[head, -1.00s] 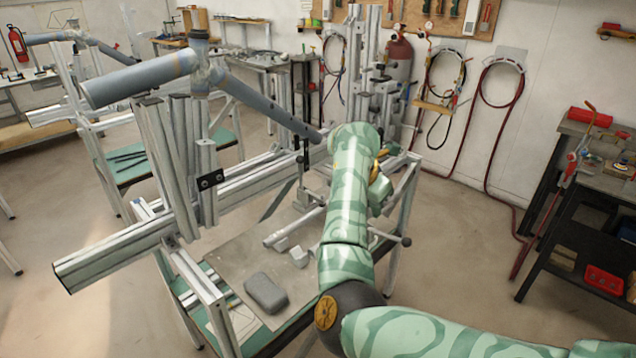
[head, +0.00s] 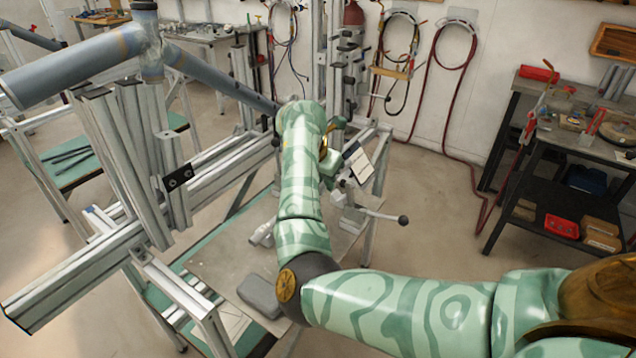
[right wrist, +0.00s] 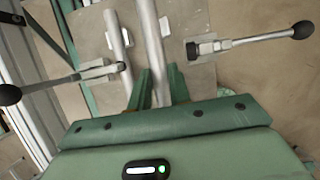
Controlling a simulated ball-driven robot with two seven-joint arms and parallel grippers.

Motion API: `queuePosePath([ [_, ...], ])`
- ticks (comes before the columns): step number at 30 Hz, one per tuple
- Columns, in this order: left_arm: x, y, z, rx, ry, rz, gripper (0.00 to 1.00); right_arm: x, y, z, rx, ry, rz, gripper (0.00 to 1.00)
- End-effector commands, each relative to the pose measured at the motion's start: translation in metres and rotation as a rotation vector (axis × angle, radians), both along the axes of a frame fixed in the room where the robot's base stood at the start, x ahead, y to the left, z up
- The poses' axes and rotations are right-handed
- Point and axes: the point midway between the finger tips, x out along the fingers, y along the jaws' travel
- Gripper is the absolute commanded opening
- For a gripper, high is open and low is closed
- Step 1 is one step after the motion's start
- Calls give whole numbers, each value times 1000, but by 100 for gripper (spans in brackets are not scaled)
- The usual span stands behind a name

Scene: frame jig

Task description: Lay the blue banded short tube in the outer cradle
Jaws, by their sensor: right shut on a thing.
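In the right wrist view, my right gripper (right wrist: 158,88) is shut on a plain grey tube (right wrist: 151,50) that runs away between its two green fingers. I cannot see a blue band on it. A second grey tube (right wrist: 119,45) lies roughly parallel, just to its left. Small pale blocks (right wrist: 166,27) show beside the tubes; I cannot tell whether they belong to the outer cradle. In the head view, my right forearm covers most of this spot, and the gripper's fingertips and the held tube are hidden. My left gripper is out of view.
Rods with black knobs flank the gripper; the right one (right wrist: 255,38) also shows in the head view (head: 382,215). A blue-grey tube frame (head: 75,65) rests on the aluminium jig (head: 75,262) at left. A grey block (head: 260,294) lies on the table. Open floor lies right.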

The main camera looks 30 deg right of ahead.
Motion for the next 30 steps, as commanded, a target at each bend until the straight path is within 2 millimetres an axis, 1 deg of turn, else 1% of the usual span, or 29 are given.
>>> queuePosePath([
  [11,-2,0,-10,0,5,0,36,0,0,-14,-1,-1,-1,0],
  [24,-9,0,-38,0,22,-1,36,0,0,-54,1,1,0,0],
  [30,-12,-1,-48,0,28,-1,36,0,0,-68,0,0,0,0],
])
